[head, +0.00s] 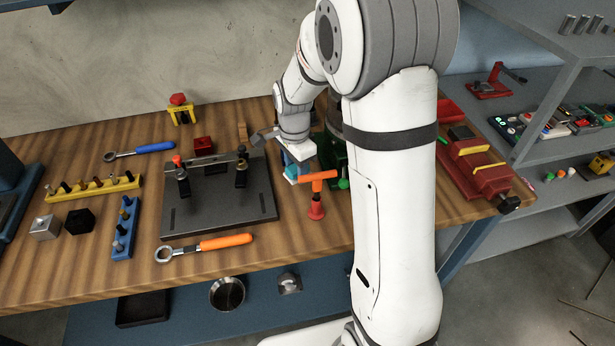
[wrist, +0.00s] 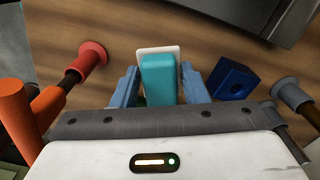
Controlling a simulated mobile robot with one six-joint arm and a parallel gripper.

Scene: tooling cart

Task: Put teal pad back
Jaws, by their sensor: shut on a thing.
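The teal pad (wrist: 158,82) is a rounded block between the two blue fingers of my gripper (wrist: 160,88) in the wrist view. My gripper is shut on it. A white plate (wrist: 173,50) shows behind the pad's far end, over the wood bench top. In the head view my gripper (head: 296,170) is low over the bench, just right of the black fixture plate (head: 225,215), and the pad is only a small teal patch (head: 290,172). I cannot tell whether the pad touches anything below.
A blue block with a hole (wrist: 232,80) lies right of the fingers. An orange T-handle tool (head: 317,183) stands close beside my gripper. An orange-handled wrench (head: 225,242) lies in front of the plate. A red vise (head: 470,165) is at the right.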

